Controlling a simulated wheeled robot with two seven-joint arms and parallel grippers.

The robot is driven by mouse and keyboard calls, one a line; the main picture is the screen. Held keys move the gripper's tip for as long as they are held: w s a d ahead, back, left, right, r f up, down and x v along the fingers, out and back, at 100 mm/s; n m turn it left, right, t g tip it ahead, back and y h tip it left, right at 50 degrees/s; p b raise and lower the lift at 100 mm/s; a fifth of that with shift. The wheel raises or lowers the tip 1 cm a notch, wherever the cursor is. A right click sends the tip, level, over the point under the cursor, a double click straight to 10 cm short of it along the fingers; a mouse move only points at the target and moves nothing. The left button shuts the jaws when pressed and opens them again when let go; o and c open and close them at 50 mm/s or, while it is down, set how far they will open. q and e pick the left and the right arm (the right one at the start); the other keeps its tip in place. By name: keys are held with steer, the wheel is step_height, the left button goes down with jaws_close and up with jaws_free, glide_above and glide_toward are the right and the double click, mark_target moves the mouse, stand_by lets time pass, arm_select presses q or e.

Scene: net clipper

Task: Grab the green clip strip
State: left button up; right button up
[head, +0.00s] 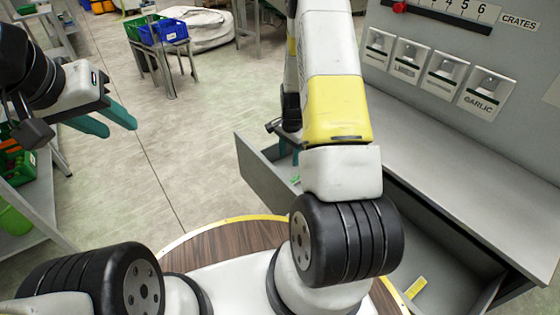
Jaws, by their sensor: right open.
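A small green piece (295,180), perhaps the green clip strip, shows inside the open grey drawer (262,178) at the centre. It is partly hidden by my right arm, and its shape is too small to make out. My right gripper (281,146) is mostly hidden behind my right arm, over the drawer's far end. It is open. Whether it touches the green piece cannot be seen. My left gripper (108,122) is at the upper left, away from the drawer, with its two teal fingers apart and nothing between them.
The grey workbench (450,170) on the right has a clear top. A second open drawer part at the lower right holds a yellow piece (416,288). A shelf with green crates (14,220) stands at the left. A small table with a blue bin (172,30) stands farther back.

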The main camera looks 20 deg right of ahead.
mark_target(292, 181)
steer(key=shift+m, duration=0.4)
steer(key=f, duration=0.8)
steer(key=s+d+f, duration=0.1)
steer(key=f, duration=0.3)
steer(key=shift+f, duration=0.1)
jaws_close()
